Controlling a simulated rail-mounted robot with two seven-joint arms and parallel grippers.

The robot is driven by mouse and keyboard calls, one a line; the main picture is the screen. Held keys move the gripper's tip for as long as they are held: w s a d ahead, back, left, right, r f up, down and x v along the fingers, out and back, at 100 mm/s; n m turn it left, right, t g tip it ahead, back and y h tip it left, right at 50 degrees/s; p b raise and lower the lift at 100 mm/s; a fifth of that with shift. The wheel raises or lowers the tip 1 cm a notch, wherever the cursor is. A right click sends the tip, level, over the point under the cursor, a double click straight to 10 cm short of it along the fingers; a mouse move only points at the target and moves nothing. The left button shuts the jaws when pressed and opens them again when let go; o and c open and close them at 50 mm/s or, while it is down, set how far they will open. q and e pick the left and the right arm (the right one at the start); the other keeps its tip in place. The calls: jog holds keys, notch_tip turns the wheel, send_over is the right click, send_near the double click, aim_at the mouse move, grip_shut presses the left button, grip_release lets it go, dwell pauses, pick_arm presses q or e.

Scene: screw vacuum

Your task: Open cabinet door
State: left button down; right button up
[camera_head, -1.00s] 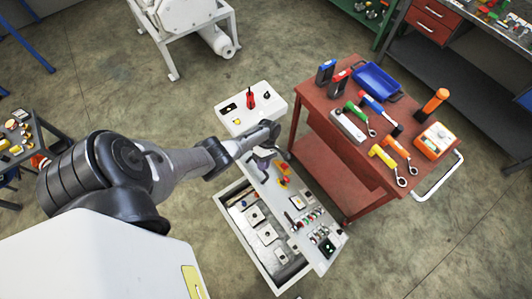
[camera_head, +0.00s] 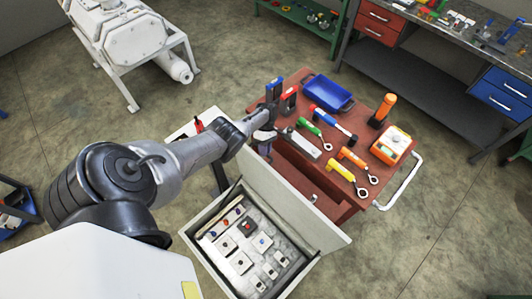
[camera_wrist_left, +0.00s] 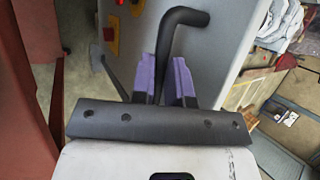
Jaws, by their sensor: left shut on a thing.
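The cabinet (camera_head: 207,265) is a white box at the lower middle of the head view. Its door (camera_head: 292,208) stands wide open to the right, showing several switches and modules on a panel (camera_head: 240,235) inside. My left gripper (camera_head: 264,145) is at the door's far end. In the left wrist view, its purple fingers (camera_wrist_left: 169,82) are shut on the black bent door handle (camera_wrist_left: 182,17). The door's outer face (camera_wrist_left: 218,35) carries a red and yellow knob (camera_wrist_left: 114,20). In the head view the handle is hidden by the gripper. My right gripper is not in view.
A red tool cart (camera_head: 358,150) with several tools and a blue tray (camera_head: 328,92) stands right beside the open door. The floor at right is open.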

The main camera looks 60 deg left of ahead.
pick_arm(q)
jog(key=shift+w+f, duration=0.1)
jog(key=shift+f, duration=0.4)
jog(key=c, duration=1.6)
grip_release()
jog(key=o, duration=0.3)
jog(key=shift+s+d+f, duration=0.1)
jog(key=shift+s+d, duration=0.1)
jog(key=shift+o, duration=0.9)
jog(key=shift+w, duration=0.1)
jog(key=v, duration=1.4)
jog(key=shift+w, duration=0.2)
jog(key=shift+a, duration=0.15)
